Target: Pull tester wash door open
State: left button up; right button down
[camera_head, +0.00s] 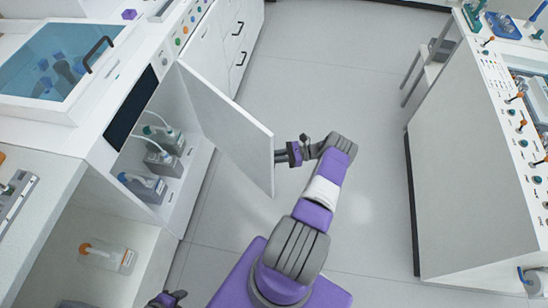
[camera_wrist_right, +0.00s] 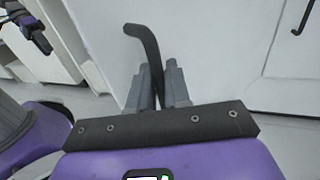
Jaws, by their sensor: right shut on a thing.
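The white wash door (camera_head: 228,125) of the tester stands swung well out from its cabinet, and the compartment behind it is exposed. My right gripper (camera_head: 281,155) is at the door's outer face, near its free edge. In the right wrist view its fingers (camera_wrist_right: 162,88) are shut on the black door handle (camera_wrist_right: 143,38), with the white door panel (camera_wrist_right: 205,45) behind. The handle is hidden in the head view. My left gripper (camera_head: 172,297) is at the bottom edge of the head view, away from the door; its jaws are too unclear to read.
Several bottles stand in the open compartment, one of them a grey-based bottle (camera_head: 162,160). A lower shelf holds another bottle (camera_head: 108,256). A white cabinet (camera_head: 465,160) with knobs stands at the right. The grey floor (camera_head: 335,80) between is clear.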

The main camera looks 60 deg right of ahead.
jog(key=c, duration=1.3)
grip_release()
jog(key=shift+c, duration=0.2)
jog(key=v, duration=0.7)
jog(key=shift+d, duration=0.15)
jog(key=shift+s, duration=0.15)
